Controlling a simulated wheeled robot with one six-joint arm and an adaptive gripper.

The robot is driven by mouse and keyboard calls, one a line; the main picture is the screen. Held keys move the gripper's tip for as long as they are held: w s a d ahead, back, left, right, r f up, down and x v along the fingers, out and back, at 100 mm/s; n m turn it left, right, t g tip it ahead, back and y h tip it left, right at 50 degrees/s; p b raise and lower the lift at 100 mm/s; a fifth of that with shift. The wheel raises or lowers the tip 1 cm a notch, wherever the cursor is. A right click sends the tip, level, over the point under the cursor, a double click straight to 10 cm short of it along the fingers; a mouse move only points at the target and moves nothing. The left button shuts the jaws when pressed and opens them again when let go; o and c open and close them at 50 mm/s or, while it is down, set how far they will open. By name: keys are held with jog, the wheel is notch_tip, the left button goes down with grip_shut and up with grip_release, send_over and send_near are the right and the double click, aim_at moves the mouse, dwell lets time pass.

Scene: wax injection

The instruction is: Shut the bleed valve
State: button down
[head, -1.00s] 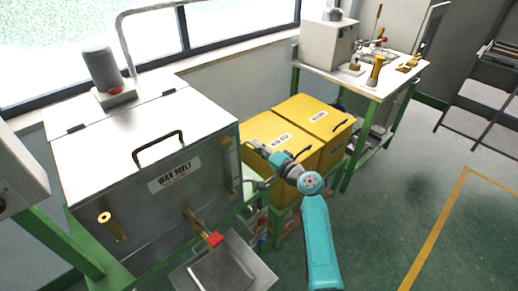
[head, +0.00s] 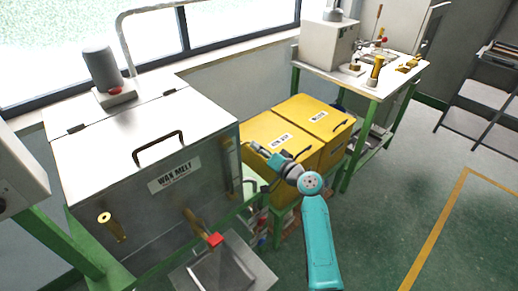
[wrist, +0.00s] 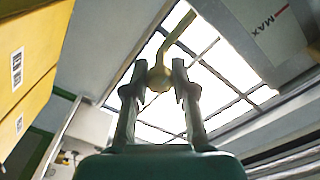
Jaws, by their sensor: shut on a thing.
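My gripper (wrist: 159,84) points towards the window in the wrist view. Its two fingers are shut on a rounded brass part of the bleed valve (wrist: 159,76). A brass bar (wrist: 180,27) rises from that part, up and to the right. In the head view my gripper (head: 257,148) is beside the right side of the wax melt tank (head: 95,165), in front of the yellow boxes. I cannot make out the held part there. The tank's front has a brass fitting (head: 112,228) and a brass tap with a red handle (head: 215,240).
Two yellow boxes (head: 285,155) stand close behind my gripper. A metal tray (head: 262,275) is below the tap. A green-legged bench (head: 340,83) with a machine and brass parts stands at the back right. The green floor (head: 385,220) on the right is clear.

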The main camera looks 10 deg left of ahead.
jog(key=shift+f, duration=0.1)
jog(key=c, duration=0.9)
grip_release()
jog(key=shift+c, duration=0.2)
jog(key=v, duration=1.2)
